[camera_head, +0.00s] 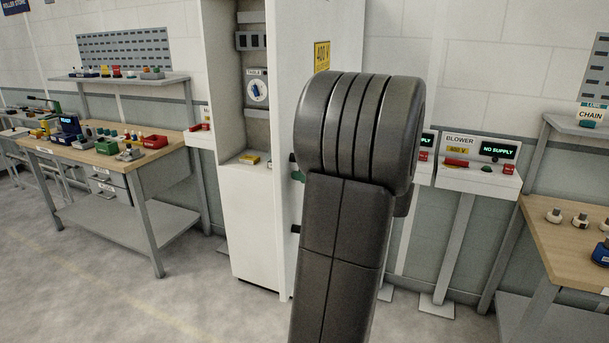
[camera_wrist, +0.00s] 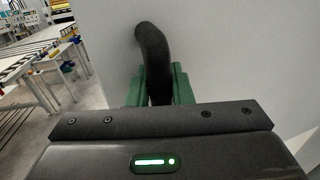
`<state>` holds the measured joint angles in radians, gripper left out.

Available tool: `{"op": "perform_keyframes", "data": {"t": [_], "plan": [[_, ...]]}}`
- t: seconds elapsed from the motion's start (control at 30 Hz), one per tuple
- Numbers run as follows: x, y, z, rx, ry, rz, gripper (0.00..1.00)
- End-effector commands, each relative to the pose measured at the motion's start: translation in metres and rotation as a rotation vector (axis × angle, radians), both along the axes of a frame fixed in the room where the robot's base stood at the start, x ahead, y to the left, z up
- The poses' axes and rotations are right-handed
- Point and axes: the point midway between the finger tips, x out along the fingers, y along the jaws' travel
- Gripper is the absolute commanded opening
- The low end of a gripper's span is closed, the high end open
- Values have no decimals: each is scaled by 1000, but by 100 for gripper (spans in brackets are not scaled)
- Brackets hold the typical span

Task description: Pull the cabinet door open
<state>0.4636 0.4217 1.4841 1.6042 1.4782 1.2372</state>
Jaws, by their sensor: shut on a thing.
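The white cabinet door (camera_head: 290,60) stands open in the head view, swung out to the right of the cabinet, with a yellow 400 V label on its face. The cabinet (camera_head: 255,215) shows its inside, with a round dial and grey fittings. In the wrist view, the green fingers of my gripper (camera_wrist: 158,80) are shut on the black curved door handle (camera_wrist: 152,45), one on each side of it. The pale door face fills much of that view. In the head view my arm hides the handle and most of the gripper; only a bit of green shows.
A wooden workbench (camera_head: 163,147) with small parts stands to the left of the cabinet. A blower control box (camera_head: 478,175) on a post stands to the right, with another bench (camera_head: 570,245) at the right edge. The floor (camera_head: 130,300) at the front left is clear.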

Motion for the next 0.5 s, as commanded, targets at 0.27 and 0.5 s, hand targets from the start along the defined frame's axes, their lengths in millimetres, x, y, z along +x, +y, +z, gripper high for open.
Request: {"op": "perform_keyframes", "data": {"t": [0.27, 0.5], "plan": [[-2, 1, -3, -2, 7, 5, 24], [-1, 0, -2, -1, 4, 2, 26]]}}
